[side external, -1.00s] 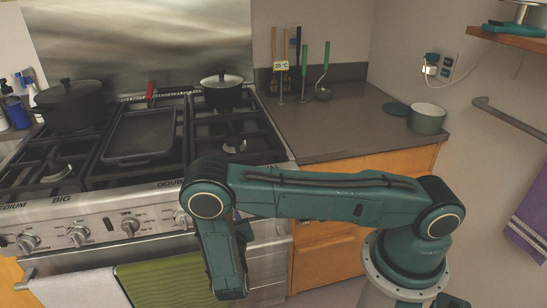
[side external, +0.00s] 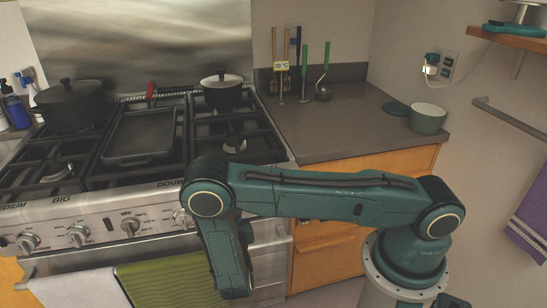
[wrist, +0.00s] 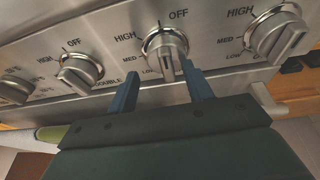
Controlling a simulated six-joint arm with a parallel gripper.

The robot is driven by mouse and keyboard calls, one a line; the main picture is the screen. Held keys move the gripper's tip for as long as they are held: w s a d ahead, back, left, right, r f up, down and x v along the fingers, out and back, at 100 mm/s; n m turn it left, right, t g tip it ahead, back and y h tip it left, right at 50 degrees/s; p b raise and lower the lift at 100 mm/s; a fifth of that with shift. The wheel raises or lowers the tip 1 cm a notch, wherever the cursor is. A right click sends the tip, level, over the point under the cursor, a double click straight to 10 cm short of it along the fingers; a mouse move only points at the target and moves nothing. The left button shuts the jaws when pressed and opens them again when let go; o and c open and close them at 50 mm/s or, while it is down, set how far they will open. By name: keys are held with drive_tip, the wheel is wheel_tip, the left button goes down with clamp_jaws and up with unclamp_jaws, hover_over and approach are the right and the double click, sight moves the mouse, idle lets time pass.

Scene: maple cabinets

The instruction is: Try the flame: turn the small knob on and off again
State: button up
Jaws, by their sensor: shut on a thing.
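In the wrist view, a metal stove knob (wrist: 166,44) with OFF, HIGH, MED and LOW marks sits between the two blue fingers of my gripper (wrist: 164,82). Its grip bar stands near upright, its lower end between the fingertips. My gripper is shut on this knob. A label reading SMALL does not show, so I cannot tell by name which knob it is. In the side view my arm hides the gripper and the knob. No flame shows on the visible burners (side external: 235,146).
Another knob (wrist: 82,72) is on the left and one (wrist: 277,35) on the right, close beside my fingers. A green towel (side external: 170,282) and a pale towel (side external: 80,290) hang below the panel. A griddle (side external: 140,138) and pots stand on the stove.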

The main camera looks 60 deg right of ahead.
drive_tip(key=shift+w+d+r+m, duration=0.15)
drive_tip(key=shift+w+d, duration=0.1)
drive_tip(key=shift+d, duration=0.25)
drive_tip(key=shift+w+d+r+m, duration=0.1)
drive_tip(key=shift+w+d+m, duration=0.1)
drive_tip(key=shift+d, duration=0.3)
drive_tip(key=s+a, duration=0.8)
drive_tip(key=shift+s+f+h, duration=0.2)
drive_tip(key=shift+h, duration=0.1)
drive_tip(key=shift+a, duration=0.1)
